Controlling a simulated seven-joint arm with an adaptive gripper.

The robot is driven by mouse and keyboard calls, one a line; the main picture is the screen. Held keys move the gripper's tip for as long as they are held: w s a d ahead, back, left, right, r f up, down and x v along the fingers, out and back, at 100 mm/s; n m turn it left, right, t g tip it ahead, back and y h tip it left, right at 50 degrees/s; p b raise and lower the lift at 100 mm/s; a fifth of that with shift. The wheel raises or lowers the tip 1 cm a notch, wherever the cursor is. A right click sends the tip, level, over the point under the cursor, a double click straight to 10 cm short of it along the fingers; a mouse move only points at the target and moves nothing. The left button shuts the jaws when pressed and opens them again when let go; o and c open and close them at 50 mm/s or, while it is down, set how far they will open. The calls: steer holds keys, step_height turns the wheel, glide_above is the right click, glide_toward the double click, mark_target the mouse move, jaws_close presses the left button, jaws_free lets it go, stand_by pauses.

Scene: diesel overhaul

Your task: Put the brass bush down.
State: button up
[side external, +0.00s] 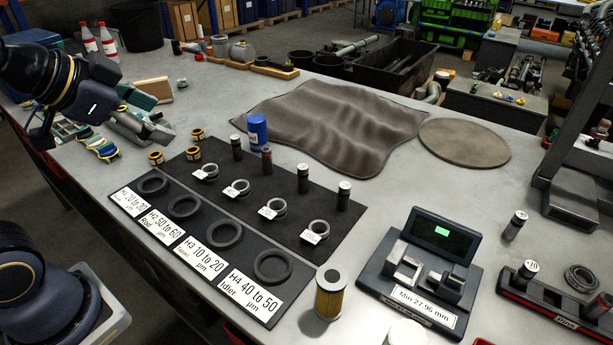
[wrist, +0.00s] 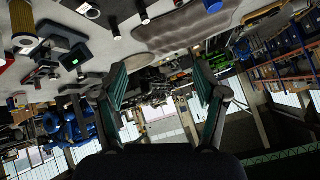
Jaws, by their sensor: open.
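Several small brass-coloured bushes with dark bands stand by the left end of the black mat, among them a front one (side external: 155,157), a back one (side external: 198,134) and one between (side external: 194,154). I cannot tell which of them is the task's bush. My gripper (side external: 152,110) is at the upper left, pointing across the bench, apart from these bushes. In the wrist view my gripper (wrist: 160,72) has its two teal-padded fingers wide apart with nothing between them. No brass bush can be made out in the wrist view.
The black mat (side external: 220,210) holds grey rings and dark cylinders beside a labelled board with black ring spots (side external: 225,236). A blue can (side external: 257,133) stands behind. A gauge (side external: 431,240) and a filter (side external: 331,293) are nearer. Bottles (side external: 88,38) stand at the far left.

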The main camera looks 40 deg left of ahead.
steer(key=w+a+r+m+t, duration=0.3)
steer(key=w+m, duration=0.1)
steer(key=w, duration=0.3)
steer(key=m+t+y, duration=0.2)
steer(key=m+y, duration=0.5)
steer(key=m, duration=1)
glide_above(192, 150)
steer(key=s+d, duration=0.1)
steer(key=d, duration=0.5)
step_height(192, 150, down, 18)
steer(key=s+a+f+m, duration=0.1)
steer(key=f, duration=0.3)
steer(key=s+a+f+m+g, duration=0.1)
steer(key=s+f, duration=0.1)
steer(key=f, duration=0.1)
steer(key=s+a+f+m+g, duration=0.1)
steer(key=f+m, duration=0.1)
steer(key=f, duration=0.2)
steer(key=shift+s+f, duration=0.3)
steer(key=shift+w+a+f+h, duration=0.1)
steer(key=shift+w+f+h, duration=0.15)
steer(key=shift+f+h, duration=0.05)
steer(key=x, duration=0.6)
steer(key=shift+w+a+f, duration=0.15)
steer(key=shift+w+a, duration=0.05)
steer(key=shift+w, duration=0.1)
